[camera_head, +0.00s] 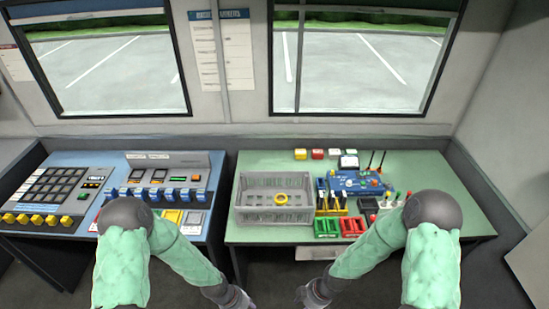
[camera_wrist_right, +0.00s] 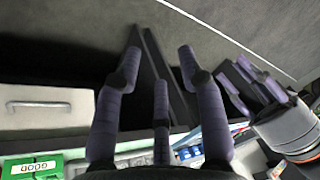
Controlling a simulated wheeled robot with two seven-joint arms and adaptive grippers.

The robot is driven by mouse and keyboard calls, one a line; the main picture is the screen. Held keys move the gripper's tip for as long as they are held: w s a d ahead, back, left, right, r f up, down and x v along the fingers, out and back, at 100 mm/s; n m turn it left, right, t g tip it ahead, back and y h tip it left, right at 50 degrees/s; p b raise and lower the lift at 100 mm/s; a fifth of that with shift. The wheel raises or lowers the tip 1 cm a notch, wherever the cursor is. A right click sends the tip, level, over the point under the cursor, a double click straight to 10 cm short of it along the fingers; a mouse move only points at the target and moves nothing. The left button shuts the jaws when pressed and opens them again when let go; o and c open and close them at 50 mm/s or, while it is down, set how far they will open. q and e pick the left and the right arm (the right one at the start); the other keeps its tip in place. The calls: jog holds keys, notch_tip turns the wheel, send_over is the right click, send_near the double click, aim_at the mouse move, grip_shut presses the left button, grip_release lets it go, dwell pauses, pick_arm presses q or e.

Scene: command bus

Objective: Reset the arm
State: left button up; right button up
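Both my arms reach down in front of the tables in the head view, and their grippers hang at the bottom edge there, with the fingers cut off. In the right wrist view my right gripper (camera_wrist_right: 160,72) has its purple-grey fingers spread apart, with nothing between them. My left gripper (camera_wrist_right: 246,82) shows at the right of that view, beside the right one and apart from it. Its fingers look spread and empty.
A blue console (camera_head: 65,163) stands left. A drawer front (camera_wrist_right: 45,120) is near the right gripper.

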pick_arm(q)
jog(key=s+f+n+b, duration=0.1)
jog(key=s+f+b, duration=0.4)
jog(key=s+f, duration=0.1)
jog(key=shift+s+a+f+t, duration=0.3)
jog(key=shift+s+a+f, duration=0.1)
jog(key=shift+s, duration=0.4)
pick_arm(e)
jog(key=s+f+m, duration=0.8)
jog(key=f+m, duration=0.2)
jog(key=m, duration=0.4)
jog(key=shift+s+d+m+t, duration=0.2)
jog(key=shift+m+t, duration=0.1)
jog(key=shift+m, duration=0.1)
